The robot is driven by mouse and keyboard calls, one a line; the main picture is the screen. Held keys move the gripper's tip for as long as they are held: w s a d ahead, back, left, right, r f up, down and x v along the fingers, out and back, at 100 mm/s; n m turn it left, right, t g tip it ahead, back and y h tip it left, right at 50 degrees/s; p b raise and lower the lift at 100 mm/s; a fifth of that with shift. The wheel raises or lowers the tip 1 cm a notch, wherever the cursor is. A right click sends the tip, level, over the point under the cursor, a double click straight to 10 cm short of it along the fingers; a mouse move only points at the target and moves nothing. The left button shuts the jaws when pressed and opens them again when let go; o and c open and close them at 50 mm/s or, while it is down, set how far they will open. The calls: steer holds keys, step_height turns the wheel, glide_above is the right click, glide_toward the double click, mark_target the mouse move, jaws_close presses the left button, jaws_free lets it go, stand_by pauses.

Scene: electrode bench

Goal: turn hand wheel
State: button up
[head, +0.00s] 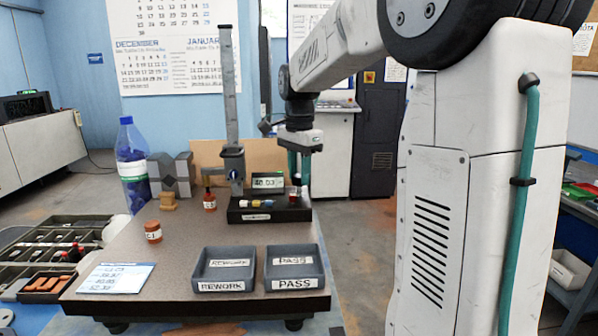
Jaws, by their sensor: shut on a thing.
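A black gauge base (268,214) stands at the back of the grey bench, with a small display (268,182) that seems to read 40.03. A small yellow, white and blue part (246,204) lies along the base. My gripper (299,182) points down over the base's right end, its two teal fingers shut on what seems to be the hand wheel (293,197). Only a small red and pale patch of the wheel shows at the fingertips. The fingers hide the rest, and its turn angle cannot be told.
A tall grey column with a clamp (232,165) rises behind the base. REWORK (223,286) and PASS (294,284) trays stand in front. The bench's middle is clear.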

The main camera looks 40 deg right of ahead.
mark_target(299, 176)
steer(key=shift+r, duration=0.1)
steer(key=o, duration=1)
step_height(299, 176, up, 8)
steer(key=shift+f, duration=0.15)
